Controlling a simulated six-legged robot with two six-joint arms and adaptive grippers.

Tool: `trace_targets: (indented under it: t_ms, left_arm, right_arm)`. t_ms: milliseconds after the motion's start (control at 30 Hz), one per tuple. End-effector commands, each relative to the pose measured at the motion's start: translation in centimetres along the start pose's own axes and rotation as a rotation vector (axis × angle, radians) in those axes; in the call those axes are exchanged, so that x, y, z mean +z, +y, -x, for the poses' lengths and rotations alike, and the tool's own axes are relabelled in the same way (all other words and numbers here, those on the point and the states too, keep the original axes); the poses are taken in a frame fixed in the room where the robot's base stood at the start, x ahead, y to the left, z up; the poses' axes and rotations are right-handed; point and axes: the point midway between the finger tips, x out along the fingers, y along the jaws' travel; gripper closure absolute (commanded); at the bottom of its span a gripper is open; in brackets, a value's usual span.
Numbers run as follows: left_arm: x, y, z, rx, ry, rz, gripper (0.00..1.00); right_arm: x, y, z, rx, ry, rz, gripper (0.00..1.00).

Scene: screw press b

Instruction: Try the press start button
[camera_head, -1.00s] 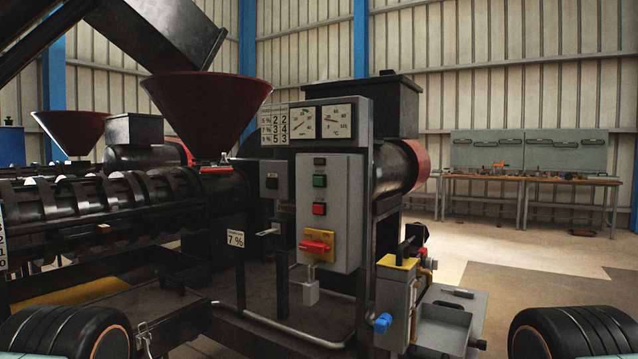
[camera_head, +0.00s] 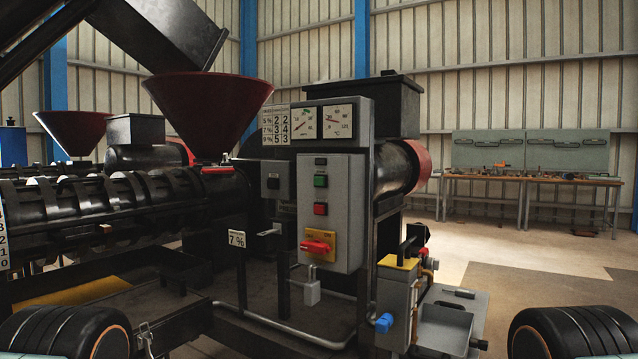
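The grey control box (camera_head: 331,212) stands on the front of the press, near the middle of the view. It carries a green button (camera_head: 320,181) above a red button (camera_head: 320,209). Below them a red rotary handle (camera_head: 315,246) lies across a yellow plate (camera_head: 328,234). A small dark element (camera_head: 320,161) sits above the green button. None of the buttons is labelled legibly as start. Neither of my grippers is in view.
Two gauges (camera_head: 322,121) and a number chart sit above the box. A dark red hopper (camera_head: 208,110) rises at left. A grey unit with a blue knob (camera_head: 384,323) stands low right of the box. A workbench (camera_head: 530,181) is far right, with open floor before it.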

Motion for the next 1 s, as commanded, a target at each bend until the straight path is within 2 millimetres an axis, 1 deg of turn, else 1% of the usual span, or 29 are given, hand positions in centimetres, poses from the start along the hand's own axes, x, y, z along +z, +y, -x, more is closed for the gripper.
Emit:
trace_targets:
  t_ms: [267,367,733,767,1000]
  left_arm:
    - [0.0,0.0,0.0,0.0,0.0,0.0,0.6]
    - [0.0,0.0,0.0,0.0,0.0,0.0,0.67]
    - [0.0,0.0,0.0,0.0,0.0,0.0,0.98]
    - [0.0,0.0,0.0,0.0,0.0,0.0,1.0]
    - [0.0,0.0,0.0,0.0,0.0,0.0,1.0]
  right_arm:
    - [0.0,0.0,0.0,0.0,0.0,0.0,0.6]
    - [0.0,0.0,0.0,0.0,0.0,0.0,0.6]
    - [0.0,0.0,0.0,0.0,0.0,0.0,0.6]
    - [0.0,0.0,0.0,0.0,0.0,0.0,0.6]
    - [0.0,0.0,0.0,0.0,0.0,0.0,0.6]
